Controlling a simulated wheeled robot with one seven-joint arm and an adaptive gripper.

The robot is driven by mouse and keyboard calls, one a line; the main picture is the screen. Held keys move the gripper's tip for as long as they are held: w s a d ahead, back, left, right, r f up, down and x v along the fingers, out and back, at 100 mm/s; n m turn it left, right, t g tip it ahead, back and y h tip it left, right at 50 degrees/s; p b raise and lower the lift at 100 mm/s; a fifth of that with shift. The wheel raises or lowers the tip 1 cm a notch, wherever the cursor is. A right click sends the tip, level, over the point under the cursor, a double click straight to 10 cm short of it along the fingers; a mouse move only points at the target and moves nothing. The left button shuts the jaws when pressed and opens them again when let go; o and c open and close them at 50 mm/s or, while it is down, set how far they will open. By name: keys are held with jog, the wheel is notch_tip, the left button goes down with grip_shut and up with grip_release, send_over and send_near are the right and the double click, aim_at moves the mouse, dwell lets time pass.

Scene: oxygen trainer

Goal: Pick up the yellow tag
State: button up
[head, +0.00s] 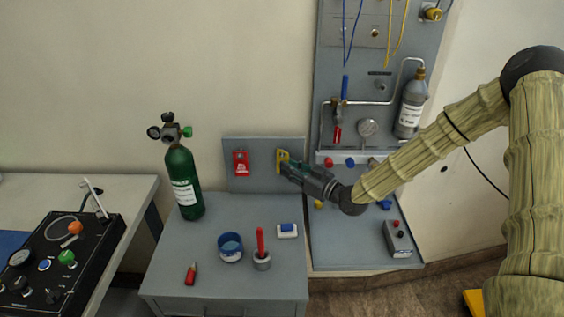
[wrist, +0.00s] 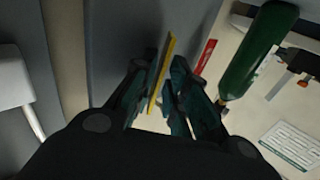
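The yellow tag (head: 282,161) is a flat piece in front of the grey upright panel behind the cabinet. In the head view my gripper (head: 287,167) reaches it from the right. In the wrist view the tag (wrist: 163,72) shows nearly edge-on as a thin yellow strip between the two dark teal fingers of my gripper (wrist: 162,82). The fingers are close on both sides of it. I cannot tell whether both press on it. How the tag hangs on the panel is hidden.
A red tag (head: 241,162) hangs left on the same panel (head: 258,182). A green cylinder (head: 183,180) stands further left. A blue-rimmed bowl (head: 230,247), a red stick in a cup (head: 261,262) and a blue-white block (head: 287,230) stand on the cabinet. A piped board (head: 345,60) rises at right.

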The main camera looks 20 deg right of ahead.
jog(key=shift+w+a, duration=0.3)
jog(key=shift+w, duration=0.15)
jog(key=shift+c, duration=0.4)
grip_shut()
jog(key=shift+r, duration=0.2)
